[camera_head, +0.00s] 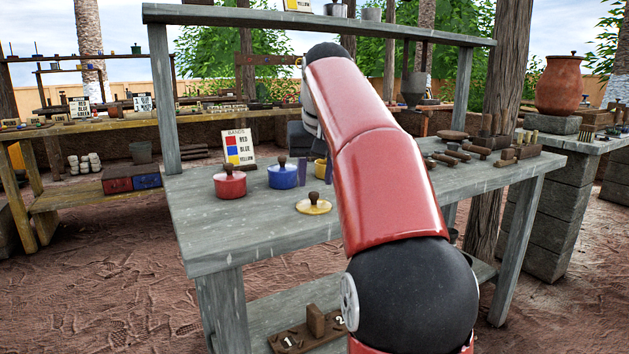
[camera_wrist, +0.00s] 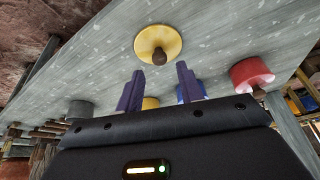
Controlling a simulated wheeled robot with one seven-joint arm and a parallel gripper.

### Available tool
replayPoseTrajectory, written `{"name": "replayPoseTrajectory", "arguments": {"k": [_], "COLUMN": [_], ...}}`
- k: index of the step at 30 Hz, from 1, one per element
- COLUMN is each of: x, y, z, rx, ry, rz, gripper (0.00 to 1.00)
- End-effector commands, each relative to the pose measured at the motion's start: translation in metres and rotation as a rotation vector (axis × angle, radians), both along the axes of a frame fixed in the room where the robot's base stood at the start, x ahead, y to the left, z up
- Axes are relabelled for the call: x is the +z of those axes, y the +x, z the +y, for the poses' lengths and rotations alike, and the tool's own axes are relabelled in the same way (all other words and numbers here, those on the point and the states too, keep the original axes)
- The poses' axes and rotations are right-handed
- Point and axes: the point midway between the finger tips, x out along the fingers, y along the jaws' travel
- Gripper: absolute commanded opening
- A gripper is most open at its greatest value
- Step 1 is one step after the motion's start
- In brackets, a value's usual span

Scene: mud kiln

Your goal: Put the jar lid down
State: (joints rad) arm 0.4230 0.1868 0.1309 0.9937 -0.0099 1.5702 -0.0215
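The yellow jar lid (camera_head: 313,208), a round disc with a brown knob, lies knob up on the grey wooden table (camera_head: 235,235). It also shows in the wrist view (camera_wrist: 172,40), just beyond my fingertips. My gripper (camera_wrist: 160,70) has two purple fingers spread apart with nothing between them; the knob appears just past their tips. In the head view the fingers (camera_head: 315,178) are partly hidden by my arm and appear just behind the lid. The yellow jar (camera_head: 320,169) stands behind, partly hidden by the fingers.
A red lidded jar (camera_head: 230,185) and a blue lidded jar (camera_head: 282,176) stand left of the fingers. Wooden tools (camera_head: 477,150) lie at the right. The table's front left is clear.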

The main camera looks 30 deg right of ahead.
Motion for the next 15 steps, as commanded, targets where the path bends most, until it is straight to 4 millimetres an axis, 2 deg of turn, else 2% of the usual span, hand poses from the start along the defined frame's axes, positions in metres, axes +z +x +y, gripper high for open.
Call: {"name": "replayPoseTrajectory", "arguments": {"k": [1, 6, 10, 15], "x": [0.017, 0.05, 0.068, 0.078], "y": [-0.005, -0.018, -0.025, -0.03], "z": [0.001, 0.005, 0.007, 0.009], "rx": [0.0, 0.0, 0.001, 0.001], "ry": [-0.001, -0.001, -0.001, 0.0], "rz": [-0.003, -0.002, -0.002, 0.0], "gripper": [0.37, 0.37, 0.37, 0.37]}}
